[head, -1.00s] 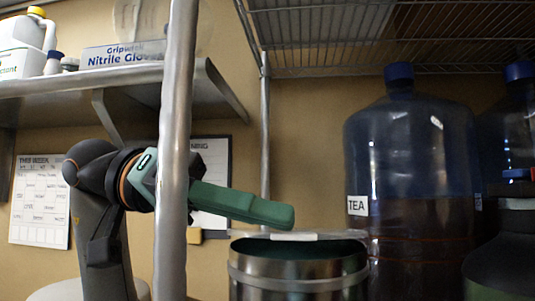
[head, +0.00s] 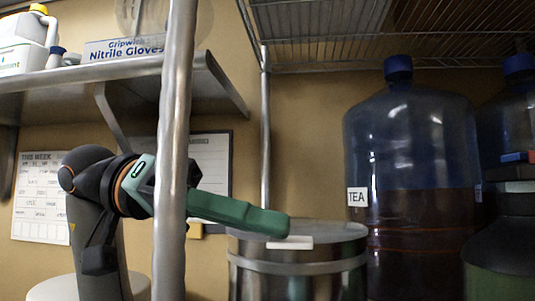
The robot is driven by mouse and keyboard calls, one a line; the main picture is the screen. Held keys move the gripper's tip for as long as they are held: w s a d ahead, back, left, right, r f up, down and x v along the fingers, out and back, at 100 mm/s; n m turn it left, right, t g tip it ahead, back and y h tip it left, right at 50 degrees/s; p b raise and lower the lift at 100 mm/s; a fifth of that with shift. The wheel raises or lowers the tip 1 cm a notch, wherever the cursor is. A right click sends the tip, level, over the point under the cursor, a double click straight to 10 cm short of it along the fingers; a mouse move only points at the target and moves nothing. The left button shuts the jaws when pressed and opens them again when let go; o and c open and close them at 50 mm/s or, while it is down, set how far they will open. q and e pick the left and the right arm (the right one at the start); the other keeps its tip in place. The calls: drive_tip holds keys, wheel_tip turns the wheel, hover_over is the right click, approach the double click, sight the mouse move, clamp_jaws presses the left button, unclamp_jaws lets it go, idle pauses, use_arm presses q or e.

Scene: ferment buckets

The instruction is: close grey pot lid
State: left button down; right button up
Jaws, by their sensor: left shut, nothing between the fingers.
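The grey metal pot (head: 298,283) stands low in the middle of the head view. Its lid (head: 335,231) lies flat across the top and looks closed, with a pale tab (head: 291,243) at the front edge. My left gripper (head: 283,225) reaches in from the left behind the shelf post, with its green fingers together and empty. The fingertips are at the lid's left part, just above or touching it; I cannot tell which. My right gripper is not in view.
A metal shelf post (head: 174,150) stands in front of my left arm. A large blue-capped TEA jug (head: 412,160) stands right of the pot, with a dark container (head: 512,240) beyond it. A wire shelf (head: 360,45) hangs above. A glove box (head: 123,49) sits on the upper left shelf.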

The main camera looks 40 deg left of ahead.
use_arm(q)
drive_tip(key=v, duration=1.2)
drive_tip(key=shift+a+p, duration=0.15)
drive_tip(key=shift+p, duration=0.15)
drive_tip(key=shift+s, duration=0.1)
